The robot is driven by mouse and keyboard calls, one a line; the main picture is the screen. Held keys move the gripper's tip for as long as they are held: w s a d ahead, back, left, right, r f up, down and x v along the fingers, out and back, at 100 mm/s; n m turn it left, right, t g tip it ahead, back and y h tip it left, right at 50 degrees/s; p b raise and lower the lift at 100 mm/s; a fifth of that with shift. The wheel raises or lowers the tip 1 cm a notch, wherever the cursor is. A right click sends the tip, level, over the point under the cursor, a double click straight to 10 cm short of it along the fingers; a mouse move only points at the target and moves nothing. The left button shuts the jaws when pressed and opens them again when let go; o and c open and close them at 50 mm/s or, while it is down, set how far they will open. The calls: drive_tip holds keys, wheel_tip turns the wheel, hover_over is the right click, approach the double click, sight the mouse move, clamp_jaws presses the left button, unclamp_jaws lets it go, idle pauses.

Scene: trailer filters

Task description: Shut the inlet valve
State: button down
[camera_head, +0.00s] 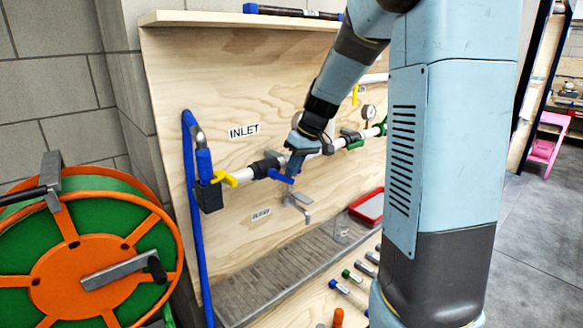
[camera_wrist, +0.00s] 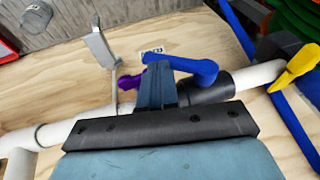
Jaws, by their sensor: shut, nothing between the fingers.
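The INLET label (camera_head: 244,131) is on the plywood board above a white pipe (camera_head: 240,175). Below it, a blue lever (camera_head: 281,177) sits on the pipe beside a dark fitting (camera_head: 264,165). A yellow handle (camera_head: 224,178) is farther left, by the blue hose. I cannot tell for sure which handle is the inlet valve's. My gripper (camera_head: 292,170) is shut and empty at the right end of the blue lever. In the wrist view my fingertips (camera_wrist: 155,72) are close beside the blue lever (camera_wrist: 187,66); contact is unclear. The yellow handle (camera_wrist: 296,68) also shows there.
A metal lever (camera_head: 300,205) hangs below the pipe, and shows close to my fingers in the wrist view (camera_wrist: 101,48). A pressure gauge (camera_head: 368,112) and green handle (camera_head: 356,144) are to the right. A hose reel (camera_head: 100,245) stands left. A red tray (camera_head: 369,206) lies below.

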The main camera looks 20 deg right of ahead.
drive_tip(key=shift+f, duration=0.25)
drive_tip(key=shift+r, duration=0.15)
drive_tip(key=shift+r, duration=0.7)
